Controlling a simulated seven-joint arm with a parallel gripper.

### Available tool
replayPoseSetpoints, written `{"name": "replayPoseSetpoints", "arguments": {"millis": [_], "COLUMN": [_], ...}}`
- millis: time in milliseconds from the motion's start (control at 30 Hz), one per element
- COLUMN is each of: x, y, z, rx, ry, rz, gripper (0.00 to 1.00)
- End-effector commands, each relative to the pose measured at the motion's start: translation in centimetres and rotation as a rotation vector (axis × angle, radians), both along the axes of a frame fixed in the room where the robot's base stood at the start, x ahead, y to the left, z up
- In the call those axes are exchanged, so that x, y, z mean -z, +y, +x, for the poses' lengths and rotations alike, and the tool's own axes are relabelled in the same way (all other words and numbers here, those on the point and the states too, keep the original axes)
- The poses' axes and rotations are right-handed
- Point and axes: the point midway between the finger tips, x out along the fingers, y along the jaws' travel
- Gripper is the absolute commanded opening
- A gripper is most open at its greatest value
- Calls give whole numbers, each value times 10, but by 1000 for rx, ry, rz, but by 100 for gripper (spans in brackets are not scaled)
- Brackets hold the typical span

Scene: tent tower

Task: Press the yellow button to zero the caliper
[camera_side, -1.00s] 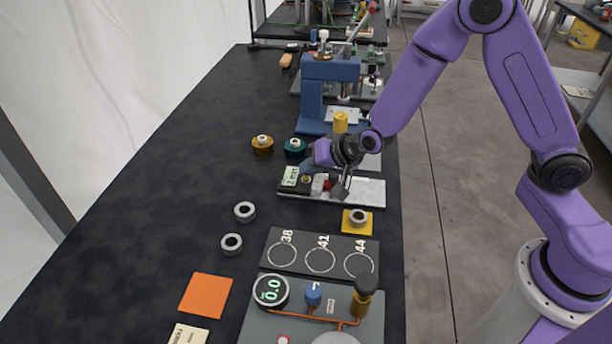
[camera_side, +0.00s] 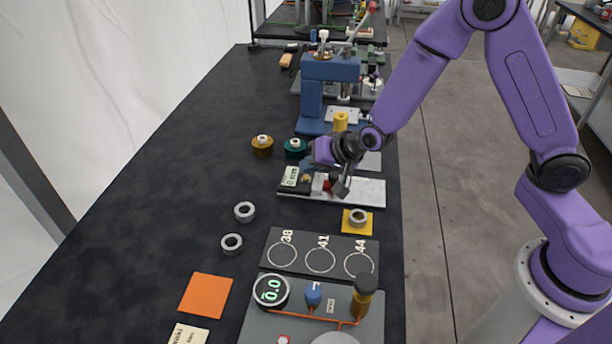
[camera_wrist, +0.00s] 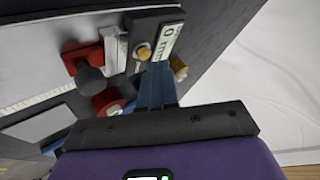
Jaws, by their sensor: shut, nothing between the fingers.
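The caliper lies on a pale base plate (camera_side: 368,190) in the middle of the bench. Its dark head carries a small display (camera_side: 290,177) that appears to read 0 mm; the display (camera_wrist: 169,40) also shows in the wrist view. The yellow button (camera_wrist: 144,53) sits beside the display. My gripper (camera_wrist: 157,68) is shut and empty, with its blue fingertips just beside the button in the picture. I cannot tell whether they touch it. In the side view my gripper (camera_side: 310,170) is over the caliper head and partly covers it.
Red clamp parts (camera_wrist: 84,60) stand on the caliper close to my fingers. Brass (camera_side: 262,146) and teal (camera_side: 295,148) spools stand behind. A blue press (camera_side: 312,95) is farther back. Loose rings (camera_side: 244,211) and a ring board (camera_side: 321,250) lie in front. The bench's left side is mostly clear.

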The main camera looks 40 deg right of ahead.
Motion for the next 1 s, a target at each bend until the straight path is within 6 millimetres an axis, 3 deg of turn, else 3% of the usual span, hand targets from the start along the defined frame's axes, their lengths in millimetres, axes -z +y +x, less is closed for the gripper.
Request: {"name": "replayPoseSetpoints", "arguments": {"millis": [467, 1000], "x": [-8, -51], "y": [0, 0], "z": [0, 0], "rx": [-1, -1], "ry": [-2, -3], "rz": [1, 1], "gripper": [0, 0]}}
